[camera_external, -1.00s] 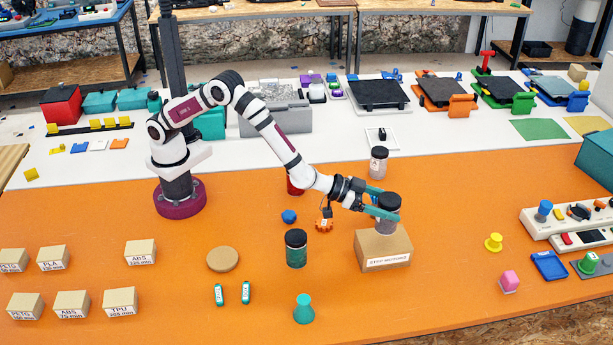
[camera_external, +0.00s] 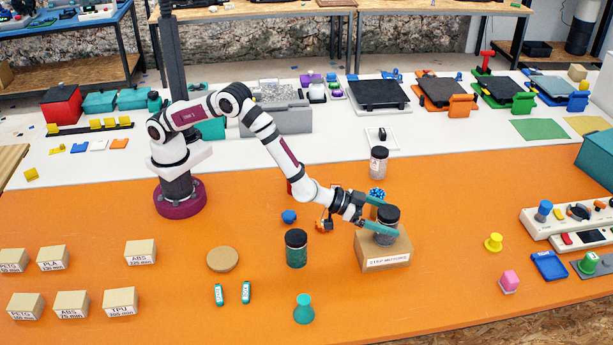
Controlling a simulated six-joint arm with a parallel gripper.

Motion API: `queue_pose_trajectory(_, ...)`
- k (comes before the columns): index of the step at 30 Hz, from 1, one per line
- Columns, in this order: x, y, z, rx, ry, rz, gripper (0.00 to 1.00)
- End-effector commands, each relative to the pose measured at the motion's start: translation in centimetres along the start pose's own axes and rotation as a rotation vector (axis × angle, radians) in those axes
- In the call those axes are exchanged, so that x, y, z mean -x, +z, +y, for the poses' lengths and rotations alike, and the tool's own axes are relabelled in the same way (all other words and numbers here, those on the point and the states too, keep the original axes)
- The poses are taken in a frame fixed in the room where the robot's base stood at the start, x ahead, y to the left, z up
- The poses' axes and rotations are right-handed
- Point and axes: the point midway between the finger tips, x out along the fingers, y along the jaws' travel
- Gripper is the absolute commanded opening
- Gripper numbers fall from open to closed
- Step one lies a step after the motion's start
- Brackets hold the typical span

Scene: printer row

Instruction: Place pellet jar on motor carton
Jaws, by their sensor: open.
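The pellet jar (camera_external: 386,233), clear with a dark lid and grey contents, stands upright on top of the motor carton (camera_external: 385,262), a brown box with a "STEP MOTORS" label. My gripper (camera_external: 385,219) is open, with its teal fingers on either side of the jar. The near finger covers part of the jar. I cannot tell whether the fingers touch it.
A teal jar with a dark lid (camera_external: 296,248) stands left of the carton, and another clear jar (camera_external: 379,162) stands behind it. A teal cone-shaped piece (camera_external: 304,309) is in front. Orange table is clear right of the carton, before the yellow knob (camera_external: 493,242).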

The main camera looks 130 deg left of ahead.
Motion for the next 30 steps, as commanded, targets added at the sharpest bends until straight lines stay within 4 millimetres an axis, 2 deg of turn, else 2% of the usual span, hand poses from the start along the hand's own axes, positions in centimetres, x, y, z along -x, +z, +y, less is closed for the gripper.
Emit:
queue_pose_trajectory(2, 0.6, -0.3, 0.0, 0.0, 0.001, 0.001, 1.0)
queue_pose_trajectory(5, 2.5, -0.2, 0.1, -0.001, 0.001, 0.0, 1.0)
queue_pose_trajectory(12, 8.7, -0.3, 0.1, -0.001, 0.002, 0.001, 1.0)
queue_pose_trajectory(15, 10.7, -0.2, 0.1, 0.0, 0.002, 0.002, 1.0)
queue_pose_trajectory(18, 11.8, -0.2, 0.0, 0.0, 0.001, 0.001, 1.0)
queue_pose_trajectory(23, 12.2, -0.3, 0.1, -0.001, 0.005, -0.001, 1.0)
queue_pose_trajectory(25, 13.1, -0.6, 1.1, -0.017, 0.052, -0.037, 1.0)
queue_pose_trajectory(26, 14.0, -0.8, 1.8, -0.035, 0.093, -0.07, 1.0)
queue_pose_trajectory(28, 17.8, -0.9, 4.0, -0.106, 0.23, -0.195, 1.0)
queue_pose_trajectory(29, 20.2, -0.6, 4.7, -0.153, 0.296, -0.266, 1.0)
queue_pose_trajectory(30, 24.0, 0.1, 5.1, -0.229, 0.38, -0.369, 1.0)
